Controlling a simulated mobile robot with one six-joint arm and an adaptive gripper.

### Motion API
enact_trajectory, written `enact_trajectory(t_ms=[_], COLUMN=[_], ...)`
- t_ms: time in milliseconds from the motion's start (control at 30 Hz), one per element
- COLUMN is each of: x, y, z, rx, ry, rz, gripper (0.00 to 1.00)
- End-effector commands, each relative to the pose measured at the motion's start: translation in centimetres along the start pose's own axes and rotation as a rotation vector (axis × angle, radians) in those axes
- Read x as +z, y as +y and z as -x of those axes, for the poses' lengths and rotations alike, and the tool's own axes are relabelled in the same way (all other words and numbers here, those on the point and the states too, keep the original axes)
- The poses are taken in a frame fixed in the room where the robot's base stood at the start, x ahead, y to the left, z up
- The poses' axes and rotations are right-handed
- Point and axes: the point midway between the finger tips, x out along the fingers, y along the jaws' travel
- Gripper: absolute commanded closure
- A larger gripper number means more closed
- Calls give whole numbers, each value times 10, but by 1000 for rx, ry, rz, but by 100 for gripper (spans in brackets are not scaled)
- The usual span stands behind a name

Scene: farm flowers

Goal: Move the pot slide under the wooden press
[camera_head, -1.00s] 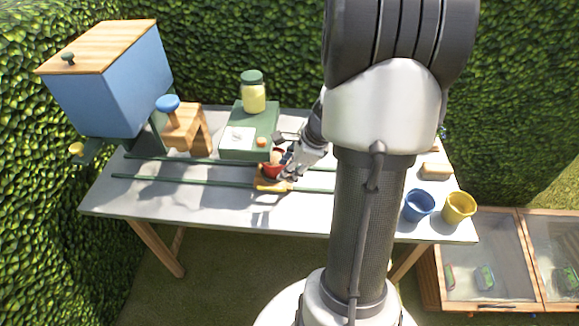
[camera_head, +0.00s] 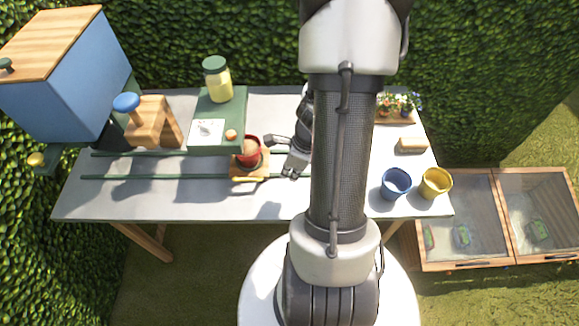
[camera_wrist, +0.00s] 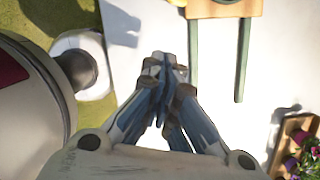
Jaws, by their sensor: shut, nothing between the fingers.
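The pot slide (camera_head: 240,178) is an orange-brown wooden carriage on two green rails (camera_head: 130,177), with a red soil-filled pot (camera_head: 249,158) on it. It stands just in front of the green box's right end. The wooden press (camera_head: 150,123), with a blue knob (camera_head: 126,102), stands to the left, near the rear rail. A gap separates it from the slide. My gripper (camera_head: 287,165) is to the right of the slide, apart from it. In the wrist view my gripper (camera_wrist: 164,68) is shut and empty; the slide's edge (camera_wrist: 225,9) shows at the top.
A green box (camera_head: 232,112) bears a yellow jar (camera_head: 217,79). A blue hopper (camera_head: 70,80) stands at the far left. A blue pot (camera_head: 396,183), a yellow pot (camera_head: 435,182) and a flower tray (camera_head: 395,117) are at the right. The rails left of the slide look clear.

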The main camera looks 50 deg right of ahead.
Motion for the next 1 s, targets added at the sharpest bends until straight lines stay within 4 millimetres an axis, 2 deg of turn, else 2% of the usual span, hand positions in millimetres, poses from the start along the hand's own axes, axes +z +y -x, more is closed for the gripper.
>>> enact_trajectory(t_ms=[33, 300, 400, 533, 1000], x=[-2, -1, 19, 33, 40], y=[1, 0, 0, 0, 0], z=[-19, -68, -64, -68, -70], rx=[3, 2, 0, 1, 0], ry=[1, 0, -1, -1, -1], rz=[2, 3, 8, 5, 2], gripper=[100, 100, 100, 100, 100])
